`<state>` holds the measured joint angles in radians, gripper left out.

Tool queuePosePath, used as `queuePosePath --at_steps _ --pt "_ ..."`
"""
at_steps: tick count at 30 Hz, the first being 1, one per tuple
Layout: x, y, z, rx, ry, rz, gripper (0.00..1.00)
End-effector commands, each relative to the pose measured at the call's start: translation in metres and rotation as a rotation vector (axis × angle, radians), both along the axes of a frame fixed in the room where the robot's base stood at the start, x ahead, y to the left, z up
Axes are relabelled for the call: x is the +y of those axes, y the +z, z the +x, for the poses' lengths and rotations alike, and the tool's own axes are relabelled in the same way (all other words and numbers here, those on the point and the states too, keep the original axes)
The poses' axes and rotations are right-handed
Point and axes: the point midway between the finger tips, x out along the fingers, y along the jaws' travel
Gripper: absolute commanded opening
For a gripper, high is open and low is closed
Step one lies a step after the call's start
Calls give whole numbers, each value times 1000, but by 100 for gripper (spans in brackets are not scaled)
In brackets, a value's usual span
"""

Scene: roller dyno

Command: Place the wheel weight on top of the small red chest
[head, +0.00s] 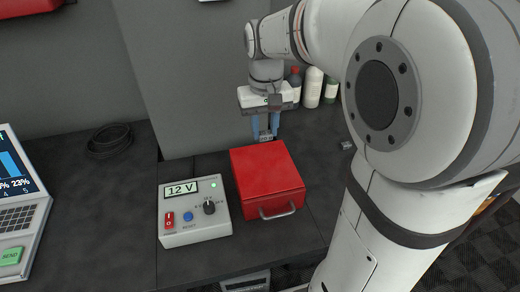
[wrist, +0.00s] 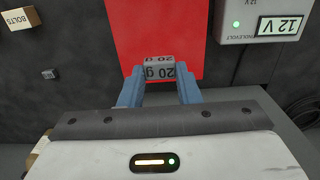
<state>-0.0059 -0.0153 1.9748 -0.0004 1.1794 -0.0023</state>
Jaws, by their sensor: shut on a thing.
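The wheel weight (wrist: 158,70) is a small grey block marked "20 gr", seen between the blue fingers in the wrist view. My gripper (wrist: 158,80) is shut on it. In the head view my gripper (head: 264,136) points down at the back edge of the small red chest (head: 268,172), with the grey weight (head: 266,137) just visible between its tips. The chest is closed, with a flat lid and a grey front handle. In the wrist view the red lid (wrist: 155,25) lies beyond the weight. I cannot tell whether the weight touches the chest.
A grey power box (head: 194,210) reading "12 V" stands left of the chest. Bottles (head: 312,88) stand behind at right. A small grey block (head: 346,145) lies right of the chest.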

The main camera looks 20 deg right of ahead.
Motion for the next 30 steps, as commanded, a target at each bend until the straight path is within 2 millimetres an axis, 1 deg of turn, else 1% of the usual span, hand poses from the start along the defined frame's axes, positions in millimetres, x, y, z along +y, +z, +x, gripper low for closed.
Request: queuePosePath --at_steps 2,6,9,14,18,21,30 --pt "0 -7 -1 3 0 0 9" --pt "0 -34 -2 6 0 0 9" --pt "0 -50 -2 6 0 0 9" --pt "0 -65 -2 3 -1 0 9" --pt "-1 -85 -2 5 -2 0 9" --pt "-1 -96 -2 3 -2 0 9" --pt "-1 -99 -1 1 -3 0 9"
